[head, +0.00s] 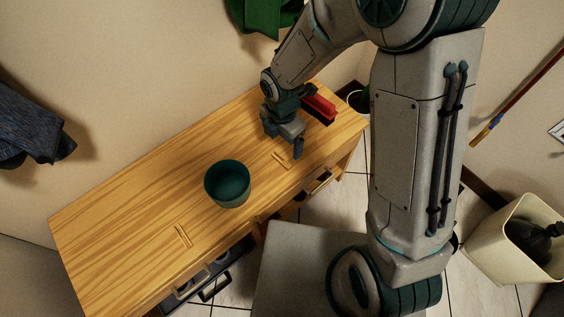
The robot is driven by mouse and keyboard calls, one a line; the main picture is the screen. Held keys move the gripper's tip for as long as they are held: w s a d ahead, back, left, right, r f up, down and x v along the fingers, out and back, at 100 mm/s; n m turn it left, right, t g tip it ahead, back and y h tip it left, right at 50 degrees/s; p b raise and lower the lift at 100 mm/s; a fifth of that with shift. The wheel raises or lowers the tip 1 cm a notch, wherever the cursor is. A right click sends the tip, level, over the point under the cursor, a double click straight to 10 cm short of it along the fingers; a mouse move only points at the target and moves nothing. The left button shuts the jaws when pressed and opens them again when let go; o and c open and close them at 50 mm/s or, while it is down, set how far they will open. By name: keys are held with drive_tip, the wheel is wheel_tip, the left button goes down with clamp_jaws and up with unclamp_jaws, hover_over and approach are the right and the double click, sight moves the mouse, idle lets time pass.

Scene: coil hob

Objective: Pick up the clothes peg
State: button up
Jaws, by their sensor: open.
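A small, slim wooden piece that looks like a clothes peg (281,161) lies flat on the wooden worktop, close in colour to it. A similar slim piece (183,236) lies farther left, near the front edge; at this size I cannot tell the two apart. My gripper (284,146) is open and points down over the worktop, just behind the first piece. Its fingers are apart and I see nothing held between them. I cannot tell how high the fingertips are above the wood.
A dark teal bowl (228,184) stands on the worktop left of my gripper. A red brush (319,107) with dark bristles is behind and right of it. A drawer (318,183) shows at the front. The worktop's left part is mostly clear. A cream bin (515,240) stands at the right.

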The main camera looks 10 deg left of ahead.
sight(281, 156)
drive_tip(key=shift+f, duration=0.95)
drive_tip(key=shift+s+f+b, duration=0.2)
drive_tip(key=shift+f+b, duration=0.35)
drive_tip(key=shift+f, duration=0.35)
drive_tip(key=shift+s+f+b, duration=0.15)
drive_tip(key=shift+f+b, duration=0.35)
drive_tip(key=shift+f, duration=0.4)
drive_tip(key=shift+s+f+b, duration=0.2)
drive_tip(key=shift+f+b, duration=0.35)
drive_tip(key=shift+f, duration=0.35)
drive_tip(key=shift+r, duration=0.1)
drive_tip(key=c, duration=1)
